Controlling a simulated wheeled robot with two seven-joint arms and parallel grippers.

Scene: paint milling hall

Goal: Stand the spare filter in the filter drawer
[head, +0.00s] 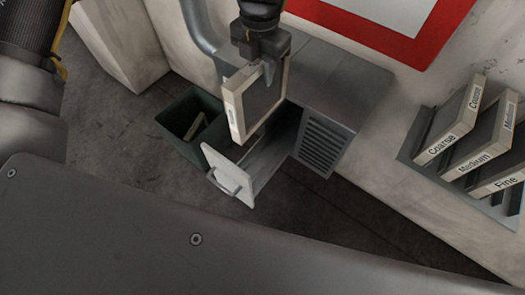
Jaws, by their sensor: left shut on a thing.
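My left gripper (262,62) comes down from the top of the head view and is shut on the top edge of a filter. The filter (234,115) has a cream frame and dark grey media, and is held upright; marks on its near edge are too small to read. It hangs over the open filter drawer (230,180), which has a pale front with a handle and is pulled out of a grey housing (335,85). The filter hides part of the drawer's inside, and I cannot tell whether its lower edge is inside the drawer. My right gripper is not in view.
A dark green bin (183,140) with a pale piece in it stands left of the drawer. At right, a wall rack (420,135) holds filters labelled Coarse (450,137), Medium (485,150) and Fine (505,180). A louvred grille (322,146) is right of the drawer.

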